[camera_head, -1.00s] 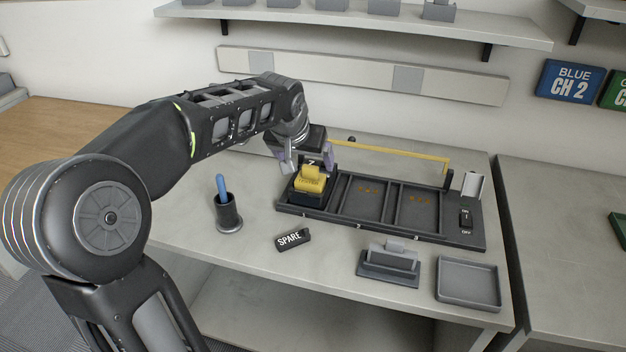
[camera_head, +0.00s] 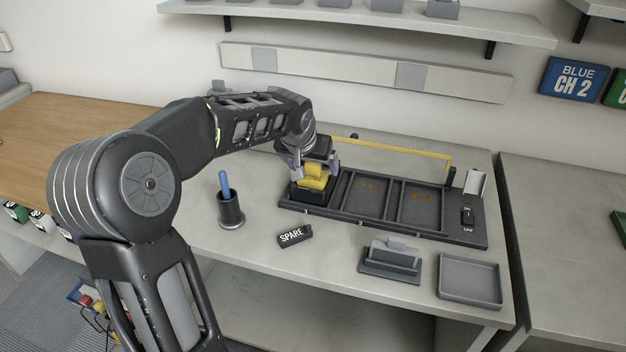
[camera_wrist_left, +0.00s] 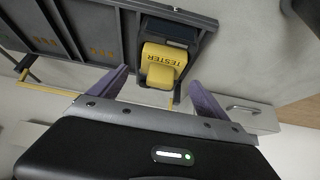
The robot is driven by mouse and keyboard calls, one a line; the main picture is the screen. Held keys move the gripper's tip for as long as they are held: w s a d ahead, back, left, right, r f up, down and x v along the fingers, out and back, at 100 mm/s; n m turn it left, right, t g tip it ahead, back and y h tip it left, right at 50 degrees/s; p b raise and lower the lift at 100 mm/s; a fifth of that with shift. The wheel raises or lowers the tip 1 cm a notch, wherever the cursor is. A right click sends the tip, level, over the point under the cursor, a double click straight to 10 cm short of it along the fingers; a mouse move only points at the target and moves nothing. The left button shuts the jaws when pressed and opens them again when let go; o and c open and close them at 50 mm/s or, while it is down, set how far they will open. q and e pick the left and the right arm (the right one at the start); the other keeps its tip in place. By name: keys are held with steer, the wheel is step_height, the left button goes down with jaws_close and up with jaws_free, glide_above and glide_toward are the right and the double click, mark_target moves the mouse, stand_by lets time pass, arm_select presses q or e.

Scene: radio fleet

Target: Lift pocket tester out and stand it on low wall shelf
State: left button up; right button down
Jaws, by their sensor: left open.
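The pocket tester (camera_head: 312,178) is a yellow block in a dark holder at the left end of the black tray (camera_head: 345,217). In the left wrist view the tester (camera_wrist_left: 160,62) shows the word TESTER. My left gripper (camera_head: 316,170) is above and around it in the head view, its fingers open. In the left wrist view the fingers (camera_wrist_left: 158,85) lie to either side of the tester, with gaps. A long wall shelf (camera_head: 360,22) runs along the top of the head view. My right gripper is not in view.
A yellow bar (camera_head: 390,150) spans the tray's back. The tray's two other compartments are empty.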

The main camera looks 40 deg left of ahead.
arm_select(q)
steer(key=shift+x, duration=1.1)
steer(key=shift+c, duration=0.5)
steer(key=c, duration=1.6)
steer(key=shift+o, duration=0.2)
step_height(320, 180, up, 10)
steer(key=shift+r, duration=0.1)
